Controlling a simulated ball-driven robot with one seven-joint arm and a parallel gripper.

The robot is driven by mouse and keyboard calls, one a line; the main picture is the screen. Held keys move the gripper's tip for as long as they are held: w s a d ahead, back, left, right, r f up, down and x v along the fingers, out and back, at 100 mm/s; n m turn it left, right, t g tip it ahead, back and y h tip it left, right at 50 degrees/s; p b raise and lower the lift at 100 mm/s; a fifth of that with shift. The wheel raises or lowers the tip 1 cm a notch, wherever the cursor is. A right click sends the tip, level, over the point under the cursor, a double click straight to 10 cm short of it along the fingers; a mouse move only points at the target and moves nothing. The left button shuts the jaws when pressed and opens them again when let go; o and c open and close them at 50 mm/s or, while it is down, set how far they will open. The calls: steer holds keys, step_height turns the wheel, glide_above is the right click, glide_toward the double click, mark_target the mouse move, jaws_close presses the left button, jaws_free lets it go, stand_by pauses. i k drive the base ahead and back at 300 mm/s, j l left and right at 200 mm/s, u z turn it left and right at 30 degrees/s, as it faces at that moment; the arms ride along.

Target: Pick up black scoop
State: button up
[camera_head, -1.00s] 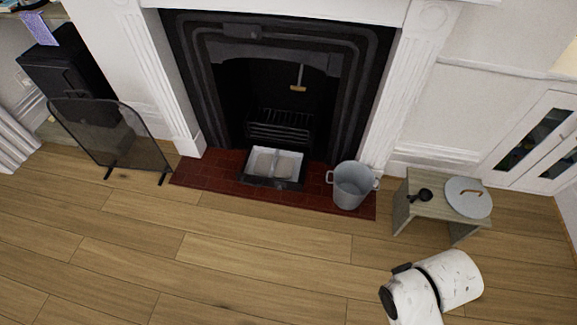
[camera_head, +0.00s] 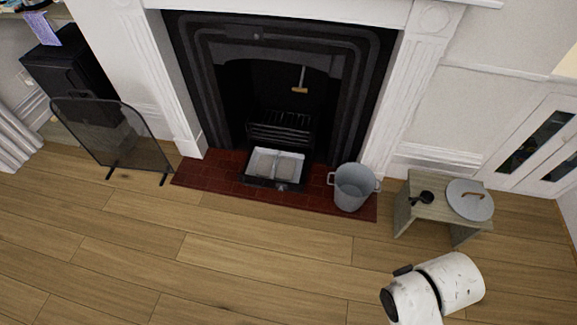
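A small black scoop (camera_head: 424,198) lies on the left part of a low grey-brown wooden stool (camera_head: 436,213), to the right of the fireplace. Its short handle points left. A round grey lid (camera_head: 470,204) with a brown handle lies beside it on the right. My white arm shows at the lower right, in front of the stool and apart from it. My gripper is not in view, so I cannot see its fingers.
A grey metal bucket (camera_head: 353,188) stands on the red tiled hearth (camera_head: 215,171), left of the stool. A pale tray (camera_head: 275,166) sits before the grate. A mesh screen (camera_head: 110,137) stands at left. The wooden floor in front is clear.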

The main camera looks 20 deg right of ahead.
mark_target(427, 197)
steer(key=i, duration=0.8)
steer(key=i+z, duration=0.15)
steer(key=z, duration=0.25)
steer(key=i+z, duration=0.2)
steer(key=z, duration=0.2)
steer(key=i+j+z, duration=0.1)
steer(key=z, duration=0.7)
